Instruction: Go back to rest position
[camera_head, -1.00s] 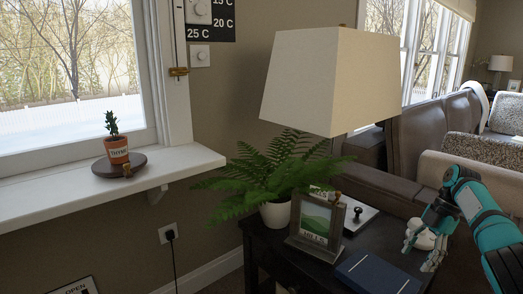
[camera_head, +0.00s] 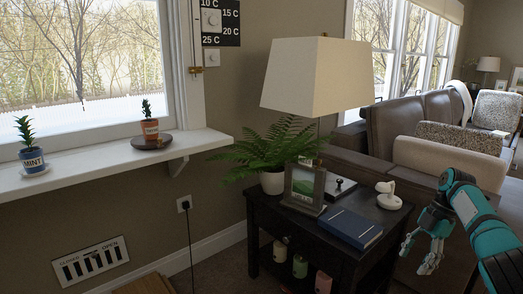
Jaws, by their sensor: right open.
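My right gripper (camera_head: 424,252) is at the lower right of the head view, on a teal and black arm that comes in from the right edge. Its grey fingers are apart and hold nothing. They hang in front of the sofa side, just right of the dark side table (camera_head: 327,238) and its blue book (camera_head: 347,228). I see no contact between the fingers and the table. My left gripper is not in the view.
The side table bears a lamp (camera_head: 315,77), a fern (camera_head: 268,150), a picture frame (camera_head: 303,188) and a white object (camera_head: 388,196). Mint (camera_head: 31,150) and thyme (camera_head: 150,125) pots stand on the windowsill (camera_head: 95,158). A leather sofa (camera_head: 420,125) stands behind.

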